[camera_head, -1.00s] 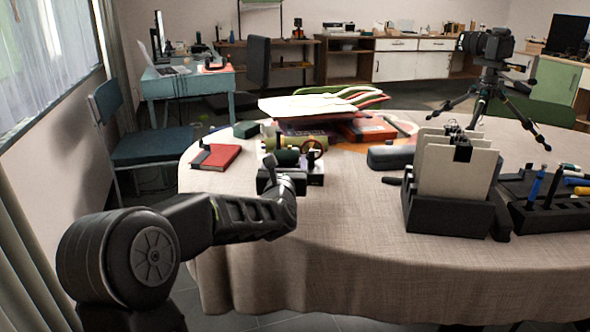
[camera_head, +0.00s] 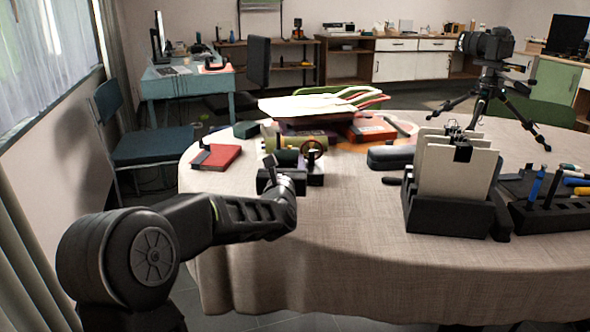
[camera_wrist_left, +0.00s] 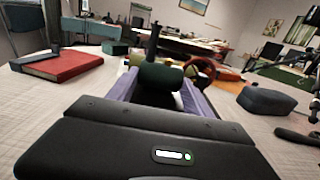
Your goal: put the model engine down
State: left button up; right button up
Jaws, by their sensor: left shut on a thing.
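The model engine has a dark green boiler (camera_head: 286,158), a dark upright stack and a red-rimmed flywheel (camera_head: 313,150). It is at the left part of the cloth-covered table (camera_head: 340,230). My left gripper (camera_head: 283,176) is shut on it from the near side and hides much of its lower part. Whether the engine's base touches the cloth cannot be told. My right gripper is not in view.
A red book (camera_head: 217,158) lies left of the engine, and a dark grey case (camera_head: 391,157) lies to its right. Books and papers (camera_head: 318,104) are stacked behind. A black file holder (camera_head: 448,212) stands at right. The front cloth is clear.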

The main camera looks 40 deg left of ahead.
pick_arm(q)
grip_shut()
jog(key=shift+r, duration=0.25)
jog(key=shift+r, duration=0.1)
notch_tip(320, 180, up, 10)
jog(key=p, duration=0.3)
dwell(0.6)
